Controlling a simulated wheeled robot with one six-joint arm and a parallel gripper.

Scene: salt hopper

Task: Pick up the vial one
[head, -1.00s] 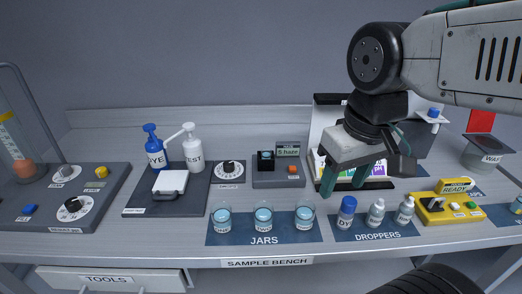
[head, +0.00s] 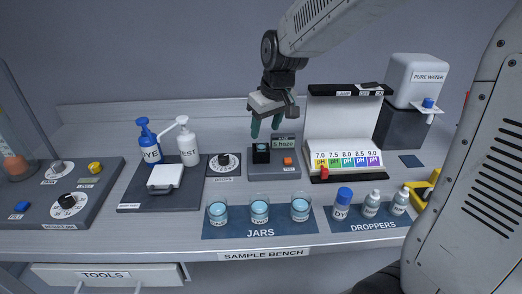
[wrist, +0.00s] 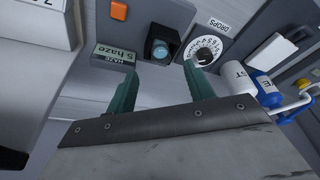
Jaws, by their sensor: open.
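My gripper (head: 266,125) is open and empty, with green fingers pointing down above the haze meter (head: 285,171). A small black socket (head: 261,158) on the meter shows a pale blue round top, which may be the vial (head: 262,147); no number can be read on it. In the wrist view the same bluish round top (wrist: 161,50) sits in the dark block just beyond and between my fingertips (wrist: 160,70). The fingers are apart from it. The meter's display (head: 285,141) reads "5 haze".
Jars (head: 259,211) stand in a row on a blue mat at the front. Droppers (head: 370,205) stand to their right. A dial (head: 223,160) and two pump bottles (head: 187,146) are left of the meter. A pH chart stand (head: 345,135) is close on the right.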

